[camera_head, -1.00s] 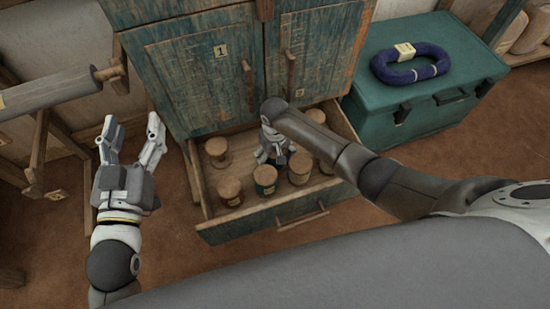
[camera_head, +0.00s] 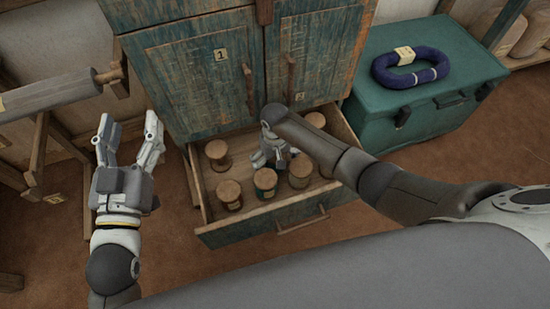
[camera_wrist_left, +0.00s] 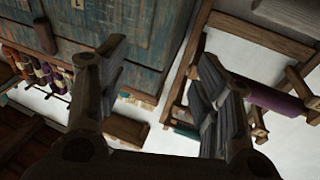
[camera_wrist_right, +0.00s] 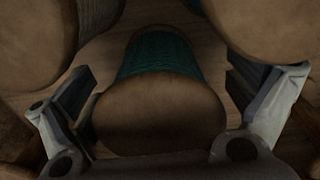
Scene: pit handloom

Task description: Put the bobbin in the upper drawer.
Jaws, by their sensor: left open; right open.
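An open drawer (camera_head: 290,213) at the bottom of the worn blue-green cabinet (camera_head: 185,85) holds several wooden bobbins. My right gripper (camera_head: 273,158) reaches down into this drawer with open fingers. In the right wrist view, a bobbin (camera_wrist_right: 158,58) with teal thread lies between the spread fingers, with a gap on each side. A bobbin with dark green thread (camera_head: 265,184) stands just in front of that gripper in the head view; I cannot tell whether it is the same one. My left gripper (camera_head: 130,140) is open and empty, left of the drawer. No upper drawer is clearly visible.
Other bobbins (camera_head: 229,191) (camera_head: 299,171) (camera_head: 218,152) stand close around my right gripper. The cabinet doors above are shut. A teal chest (camera_head: 430,100) with a blue yarn coil (camera_head: 410,64) stands at right. A grey roller (camera_head: 45,95) is at left.

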